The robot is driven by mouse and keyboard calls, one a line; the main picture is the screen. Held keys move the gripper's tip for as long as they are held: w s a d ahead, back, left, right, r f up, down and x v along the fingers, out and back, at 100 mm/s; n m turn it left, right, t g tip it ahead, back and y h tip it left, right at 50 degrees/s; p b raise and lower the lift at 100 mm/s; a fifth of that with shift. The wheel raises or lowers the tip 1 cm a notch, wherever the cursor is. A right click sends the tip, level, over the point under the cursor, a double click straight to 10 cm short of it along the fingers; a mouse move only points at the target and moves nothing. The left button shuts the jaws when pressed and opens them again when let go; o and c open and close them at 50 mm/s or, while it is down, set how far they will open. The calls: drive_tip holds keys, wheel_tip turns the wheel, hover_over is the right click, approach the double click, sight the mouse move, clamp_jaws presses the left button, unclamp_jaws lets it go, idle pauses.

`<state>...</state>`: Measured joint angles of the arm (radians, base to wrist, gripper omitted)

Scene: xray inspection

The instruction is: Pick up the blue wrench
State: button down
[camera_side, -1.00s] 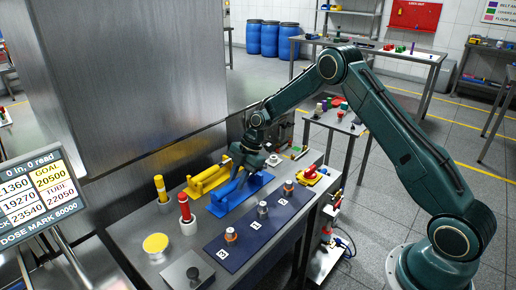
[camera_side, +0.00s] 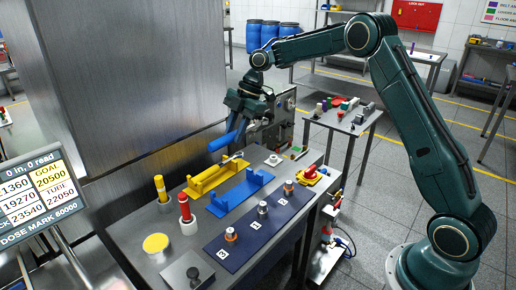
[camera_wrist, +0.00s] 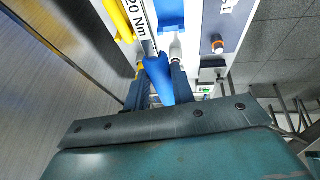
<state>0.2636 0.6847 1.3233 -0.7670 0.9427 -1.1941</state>
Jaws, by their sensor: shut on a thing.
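The blue wrench (camera_side: 226,138) is in the air above the bench, tilted. My gripper (camera_side: 241,119) is shut on it. In the wrist view the blue wrench (camera_wrist: 159,82) lies between the two fingers of my gripper (camera_wrist: 158,72). A pale shaft marked "20 Nm" runs on from its blue part toward the top edge. The blue cradle (camera_side: 240,194) on the bench below is empty.
A yellow cradle (camera_side: 210,180) stands beside the blue one. A dark blue mat (camera_side: 236,255) with several small posts lies in front. Red and yellow posts (camera_side: 186,210) stand at left. A tall metal cabinet wall (camera_side: 150,80) rises close behind the wrench.

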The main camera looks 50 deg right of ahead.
drive_tip(key=shift+r, duration=1.15)
drive_tip(key=c, duration=1.8)
unclamp_jaws()
clamp_jaws()
drive_tip(key=shift+f, duration=0.1)
